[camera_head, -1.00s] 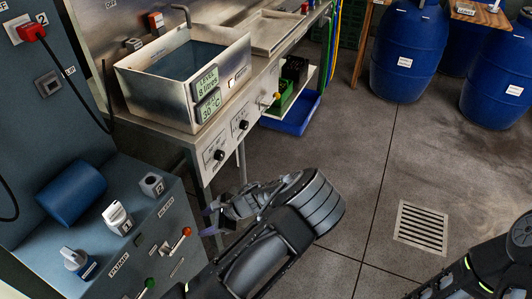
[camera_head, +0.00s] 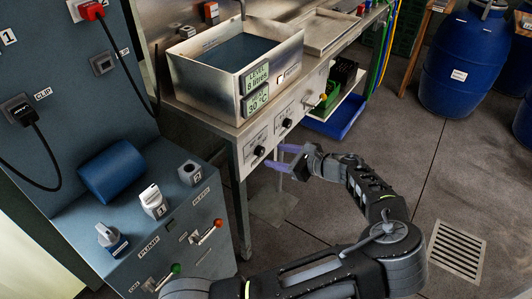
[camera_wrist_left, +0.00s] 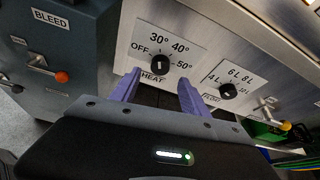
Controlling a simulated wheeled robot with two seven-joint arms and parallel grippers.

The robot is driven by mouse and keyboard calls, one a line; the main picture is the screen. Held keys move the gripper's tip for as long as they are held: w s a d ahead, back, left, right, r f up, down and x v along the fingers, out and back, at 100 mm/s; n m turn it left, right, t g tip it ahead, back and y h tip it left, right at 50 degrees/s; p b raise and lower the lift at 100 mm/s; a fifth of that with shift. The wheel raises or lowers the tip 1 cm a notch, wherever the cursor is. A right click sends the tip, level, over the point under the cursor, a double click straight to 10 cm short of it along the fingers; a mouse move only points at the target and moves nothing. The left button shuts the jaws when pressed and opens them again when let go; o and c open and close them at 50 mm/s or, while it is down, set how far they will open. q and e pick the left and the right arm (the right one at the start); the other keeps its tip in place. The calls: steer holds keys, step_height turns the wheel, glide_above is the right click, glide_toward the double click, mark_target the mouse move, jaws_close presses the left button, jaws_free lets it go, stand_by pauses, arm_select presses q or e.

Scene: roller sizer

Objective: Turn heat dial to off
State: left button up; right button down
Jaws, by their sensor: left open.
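The heat dial (camera_head: 259,151) is a black round knob on a white plate on the steel bench front. In the left wrist view the heat dial (camera_wrist_left: 160,65) has OFF, 30°, 40° and 50° around it, and its white mark looks roughly upright, between OFF and 50°. My left gripper (camera_head: 273,156) is open, its purple fingers pointing at the panel just in front of the dial. In the wrist view the left gripper (camera_wrist_left: 160,78) has one finger on each side below the dial, seemingly not touching it. My right gripper is out of view.
The float dial (camera_wrist_left: 227,91) sits right of the heat dial. The steel tank (camera_head: 240,65) above carries a display (camera_head: 257,99) reading 30 °C. The blue-grey cabinet (camera_head: 190,225) with red and green-tipped levers stands close on the left.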

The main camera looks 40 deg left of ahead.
mark_target(263, 153)
arm_select(q)
steer(key=x, duration=0.5)
steer(key=shift+a+f, duration=0.15)
steer(key=shift+a, duration=0.25)
steer(key=shift+c, duration=0.4)
jaws_close()
